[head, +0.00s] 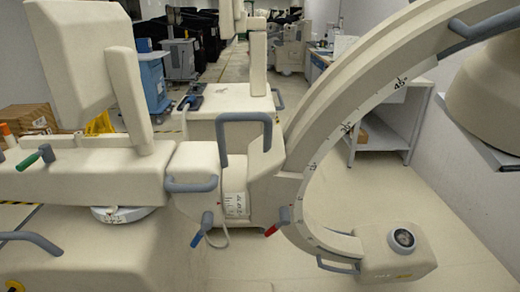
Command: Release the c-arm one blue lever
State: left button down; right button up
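The c-arm (330,125) is cream-coloured, with a large curved arc marked with degree numbers on the right. Its blue lever (202,230) hangs below the front housing, left of the scale plate, with a grey upper part and a blue tip pointing down and slightly left. A red-tipped lever (277,222) sits to its right, by the foot of the arc. A green-tipped lever (36,158) is on the horizontal arm at far left. Nothing touches the blue lever. Neither of my grippers is in view.
A grey loop handle (245,122) stands above the housing, and a thin cable hangs behind the blue lever. The detector block (378,255) is at lower right. A white table (385,125) and blue cart (154,85) stand behind. Floor is bare below the arc.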

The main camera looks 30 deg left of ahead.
aim_at(208, 217)
jog(key=u, duration=1.4)
